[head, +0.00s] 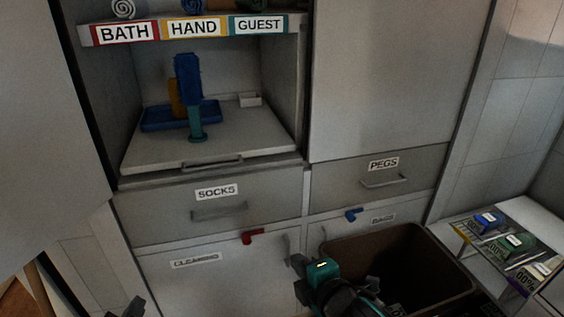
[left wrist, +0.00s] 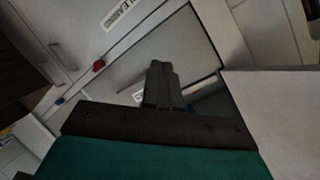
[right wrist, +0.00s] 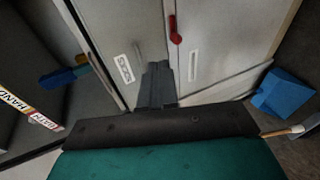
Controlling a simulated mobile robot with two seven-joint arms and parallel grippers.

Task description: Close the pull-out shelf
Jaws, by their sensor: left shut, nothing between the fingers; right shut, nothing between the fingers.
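The pull-out shelf (head: 240,138) is a pale board with a bar handle (head: 212,162) on its front, in the open compartment above the SOCKS drawer (head: 250,200). Its front edge lies close to the compartment's front; I cannot tell if it is flush. On it are a blue tray (head: 152,119), a blue and teal upright item (head: 188,80) and a small white box (head: 250,99). My left gripper (head: 133,304) is shut and empty at the bottom left, below the shelf. My right gripper (head: 298,265) is shut and empty, below and right of the shelf, apart from it.
A brown bin (head: 440,265) stands beside my right gripper. A large pale panel (head: 45,120) stands left of the compartment. The PEGS drawer (head: 340,185) is at right. A red catch (head: 254,237) and a blue catch (head: 352,214) stick out below the drawers. A side rack (head: 480,215) holds small items.

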